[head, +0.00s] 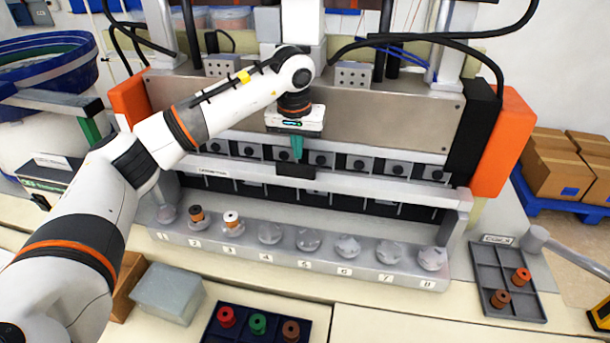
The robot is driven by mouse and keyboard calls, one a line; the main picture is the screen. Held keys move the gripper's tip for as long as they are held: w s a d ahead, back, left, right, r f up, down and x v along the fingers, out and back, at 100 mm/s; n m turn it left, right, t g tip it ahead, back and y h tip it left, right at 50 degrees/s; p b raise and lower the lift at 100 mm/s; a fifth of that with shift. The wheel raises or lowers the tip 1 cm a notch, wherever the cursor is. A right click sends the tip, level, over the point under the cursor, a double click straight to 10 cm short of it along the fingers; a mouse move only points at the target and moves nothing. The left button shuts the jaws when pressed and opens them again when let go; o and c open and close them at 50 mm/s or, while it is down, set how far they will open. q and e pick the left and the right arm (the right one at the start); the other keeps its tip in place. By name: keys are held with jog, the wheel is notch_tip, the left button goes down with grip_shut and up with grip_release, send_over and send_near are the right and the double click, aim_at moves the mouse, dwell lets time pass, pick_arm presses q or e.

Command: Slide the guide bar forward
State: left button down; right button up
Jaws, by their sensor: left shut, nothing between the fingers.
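The guide bar (385,189) is a long pale grey bar across the front of the machine, with a small label near its left end. A black block-like handle (296,170) sits near its middle. My left gripper (297,156) points down over the bar with its teal fingers together and nothing between them. The fingertips are right at the handle's upper edge; I cannot tell whether they touch it. My right gripper is out of view.
In front of the bar runs a grey numbered rail (310,262) with several rounded seats; spools stand on seats 2 and 3. A grey tray (480,262) with two spools is at right. A dark tray (213,332) and a grey block (168,293) lie in front.

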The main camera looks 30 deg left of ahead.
pick_arm(q)
jog(key=shift+f+b, duration=1.05)
jog(key=shift+f, duration=0.8)
jog(key=shift+s+f, duration=0.1)
jog(key=shift+s, duration=0.1)
jog(key=shift+f, duration=0.1)
jog(key=s+d+b, duration=0.2)
jog(key=s, duration=0.6)
jog(key=shift+s+d, duration=0.15)
jog(key=shift+s, duration=0.05)
jog(key=shift+w, duration=0.1)
notch_tip(320, 180, up, 9)
jog(key=w+p, duration=0.1)
jog(key=p, duration=0.4)
